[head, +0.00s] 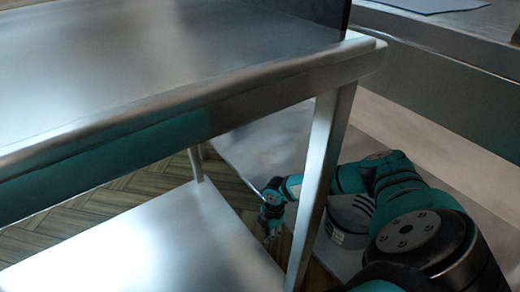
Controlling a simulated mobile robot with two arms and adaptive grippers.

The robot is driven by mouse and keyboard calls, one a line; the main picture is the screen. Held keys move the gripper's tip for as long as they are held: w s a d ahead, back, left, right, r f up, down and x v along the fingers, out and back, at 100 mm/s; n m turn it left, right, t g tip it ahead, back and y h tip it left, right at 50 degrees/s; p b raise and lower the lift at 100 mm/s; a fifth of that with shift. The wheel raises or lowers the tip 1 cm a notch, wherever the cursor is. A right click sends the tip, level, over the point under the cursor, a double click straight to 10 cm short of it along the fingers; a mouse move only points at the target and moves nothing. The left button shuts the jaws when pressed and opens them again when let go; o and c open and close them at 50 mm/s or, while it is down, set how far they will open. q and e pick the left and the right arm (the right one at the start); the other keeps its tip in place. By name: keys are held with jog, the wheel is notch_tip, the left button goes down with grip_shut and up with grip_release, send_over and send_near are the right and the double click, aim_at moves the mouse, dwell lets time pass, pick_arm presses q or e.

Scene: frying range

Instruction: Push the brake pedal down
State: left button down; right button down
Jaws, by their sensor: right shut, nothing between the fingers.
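My right arm comes in from the lower right and reaches behind the steel table's front leg. My right gripper (269,236) is low down, just left of that leg, close above the wooden floor. It is shut and holds nothing. It looks small and dark here, so its fingertips are hard to make out. I cannot make out a brake pedal in this view, and I cannot tell whether the gripper touches anything. My left gripper is not in view.
A steel table (150,60) fills the upper left, with a lower shelf (140,245) beneath. Its front leg (322,170) stands close to my right arm. A steel counter (450,50) runs along the upper right, with a blue-grey flat item (425,5) on top. Some wooden floor (150,190) shows between.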

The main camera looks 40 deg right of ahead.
jog(key=shift+r, duration=0.1)
notch_tip(320, 180, up, 12)
jog(key=d, duration=0.1)
dwell(0.4)
dwell(0.4)
